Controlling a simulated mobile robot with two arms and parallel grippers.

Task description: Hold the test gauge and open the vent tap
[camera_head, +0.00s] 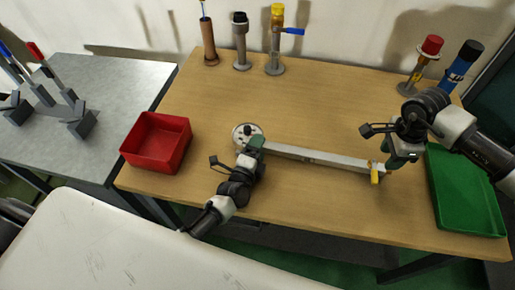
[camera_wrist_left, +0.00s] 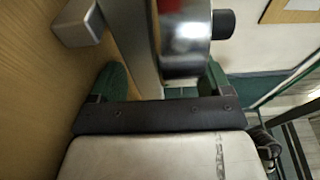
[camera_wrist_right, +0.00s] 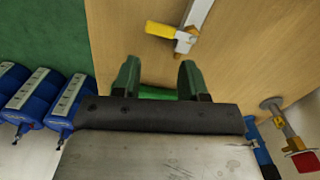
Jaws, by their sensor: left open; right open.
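The test gauge (camera_head: 245,130) is a round, pale-rimmed dial with a black knob, at the left end of a long metal pipe (camera_head: 310,155) on the wooden table. The vent tap (camera_head: 375,172), with a yellow handle, is at the pipe's right end. My left gripper (camera_head: 256,143) is open at the gauge; in the left wrist view (camera_wrist_left: 165,80) the gauge's shiny round body (camera_wrist_left: 184,40) and the pipe show between its fingers, contact unclear. My right gripper (camera_head: 392,163) is open and empty beside the tap; the right wrist view shows the yellow handle (camera_wrist_right: 160,30) beyond its fingers (camera_wrist_right: 158,75).
A red bin (camera_head: 157,142) is at the table's left, and a green tray (camera_head: 465,195) at its right edge. Several upright fittings, such as one with a blue lever (camera_head: 275,45), stand at the back. A red-capped fitting (camera_head: 428,50) is behind my right arm. The middle back is clear.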

